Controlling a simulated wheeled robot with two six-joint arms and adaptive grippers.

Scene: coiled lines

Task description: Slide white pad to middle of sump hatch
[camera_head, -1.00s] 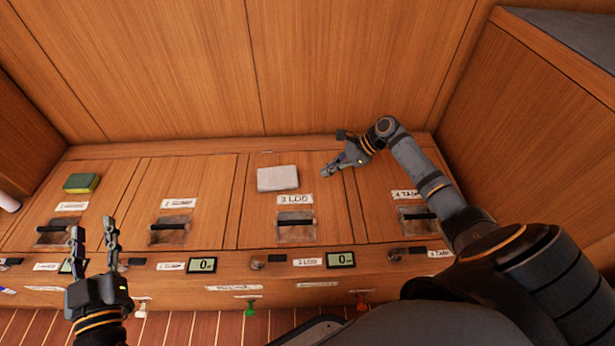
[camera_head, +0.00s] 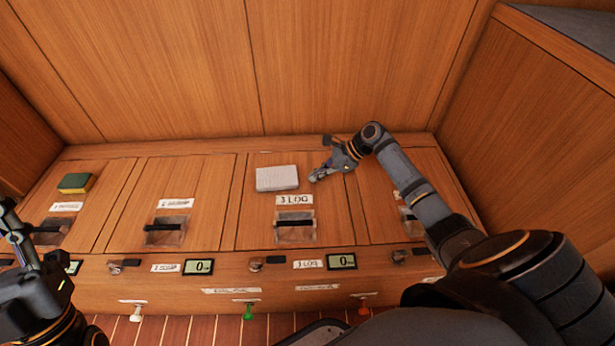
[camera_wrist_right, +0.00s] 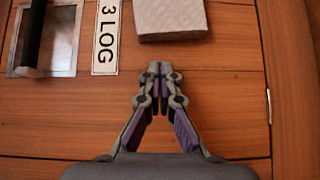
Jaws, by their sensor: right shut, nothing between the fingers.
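The white pad (camera_head: 277,178) lies flat on the hatch labelled 3 LOG (camera_head: 262,228), behind its label. It also shows at the top of the right wrist view (camera_wrist_right: 170,18). The sump hatch (camera_head: 195,185) is the panel directly left of it and is bare except for its label and recessed handle. My right gripper (camera_head: 315,176) is shut and empty, just right of the pad with a small gap. In the right wrist view its closed fingertips (camera_wrist_right: 159,66) point toward the pad. My left gripper (camera_head: 32,235) is at the lower left edge, fingers apart and empty, partly cut off.
A green and yellow sponge (camera_head: 76,183) lies on the leftmost hatch. Recessed handles (camera_head: 166,231) sit near the hatches' front edges. Wood walls rise behind and at both sides. Small displays (camera_head: 199,267) and coloured pegs (camera_head: 248,311) line the front face.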

